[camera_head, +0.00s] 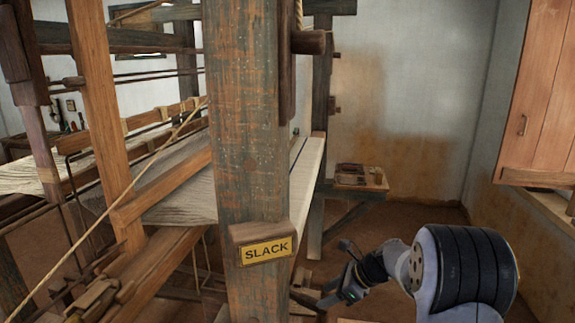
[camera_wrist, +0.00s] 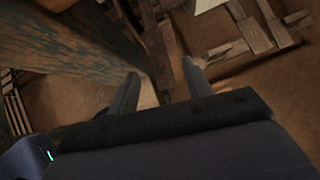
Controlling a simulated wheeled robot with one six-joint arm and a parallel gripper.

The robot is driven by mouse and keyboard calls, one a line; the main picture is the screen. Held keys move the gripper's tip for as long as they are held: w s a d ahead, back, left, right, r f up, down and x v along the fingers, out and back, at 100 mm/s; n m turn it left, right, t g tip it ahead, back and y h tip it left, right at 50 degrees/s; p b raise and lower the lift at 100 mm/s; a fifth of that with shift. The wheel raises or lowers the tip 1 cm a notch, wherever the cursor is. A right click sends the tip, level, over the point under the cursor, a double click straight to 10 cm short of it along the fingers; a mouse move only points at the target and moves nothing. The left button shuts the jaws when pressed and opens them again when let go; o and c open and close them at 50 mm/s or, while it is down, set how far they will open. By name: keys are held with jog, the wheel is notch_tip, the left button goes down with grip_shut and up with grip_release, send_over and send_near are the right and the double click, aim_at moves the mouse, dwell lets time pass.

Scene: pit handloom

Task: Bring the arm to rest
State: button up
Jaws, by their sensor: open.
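My gripper (camera_head: 343,287) is low at the right of the head view, at the end of my bent arm, to the right of the loom's thick front post (camera_head: 248,150). In the wrist view my gripper (camera_wrist: 160,84) shows two fingers apart with nothing held between them. The weathered post (camera_wrist: 60,60) fills the upper left of the wrist view. A wooden block with a yellow SLACK label (camera_head: 265,250) is on the post in the head view. My gripper appears apart from the post, but the exact gap is hard to tell.
The loom frame with stretched pale cloth (camera_head: 185,195) fills the left and middle. Wooden treadle-like bars (camera_wrist: 255,30) lie near the floor beyond the fingers. A small bench (camera_head: 360,180) stands at the back. A wooden cabinet (camera_head: 545,100) hangs at right. Brown floor (camera_head: 420,220) is open between.

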aim_at(311, 306)
jog(key=x, duration=0.5)
jog(key=b+x, duration=0.1)
jog(key=x, duration=0.1)
jog(key=shift+f, duration=0.5)
jog(key=f+y+b, duration=0.1)
jog(key=b, duration=0.1)
jog(key=shift+a+f+b, duration=0.1)
jog(key=shift+b, duration=0.2)
jog(key=shift+a+f+y+b, duration=0.15)
jog(key=shift+y+b, duration=0.15)
jog(key=shift+b, duration=0.2)
jog(key=shift+s, duration=0.1)
